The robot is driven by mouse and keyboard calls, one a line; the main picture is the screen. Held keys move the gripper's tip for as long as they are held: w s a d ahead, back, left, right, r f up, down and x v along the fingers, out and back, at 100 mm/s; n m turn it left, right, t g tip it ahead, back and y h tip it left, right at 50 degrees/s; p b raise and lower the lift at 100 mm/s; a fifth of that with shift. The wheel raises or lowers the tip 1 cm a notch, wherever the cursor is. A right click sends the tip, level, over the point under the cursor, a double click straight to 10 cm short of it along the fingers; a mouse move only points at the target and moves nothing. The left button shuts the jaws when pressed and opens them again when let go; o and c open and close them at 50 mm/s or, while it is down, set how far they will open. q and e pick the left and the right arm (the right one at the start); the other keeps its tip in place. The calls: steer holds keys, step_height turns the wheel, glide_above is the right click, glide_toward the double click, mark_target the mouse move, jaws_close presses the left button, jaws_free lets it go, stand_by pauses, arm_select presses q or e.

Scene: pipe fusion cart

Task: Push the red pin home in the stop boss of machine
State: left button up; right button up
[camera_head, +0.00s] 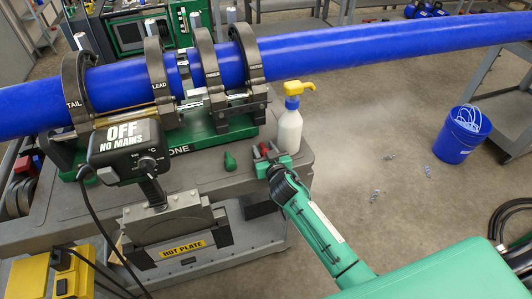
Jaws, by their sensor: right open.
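The machine (200,132) is a green-based pipe clamp with dark rings marked TAIL and LEAD around a long blue pipe (330,53). My right gripper (266,153) is open at the cart's right edge, below the white bottle and right of a small green object. A small red piece (264,149) shows at its jaws; I cannot tell whether it is the red pin or part of something else. The stop boss cannot be made out. My left gripper is out of view.
A white bottle with yellow pump (290,122) stands close behind my right gripper. A small green object (230,161) lies on the cart (205,180). The hot plate (180,240) and its OFF box (125,147) are in front. A blue bucket (458,138) stands on the floor.

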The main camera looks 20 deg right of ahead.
mark_target(265, 149)
steer(key=shift+c, duration=0.4)
steer(key=c, duration=0.7)
steer(key=shift+r, duration=0.15)
step_height(265, 149, up, 20)
steer(key=shift+f, duration=0.1)
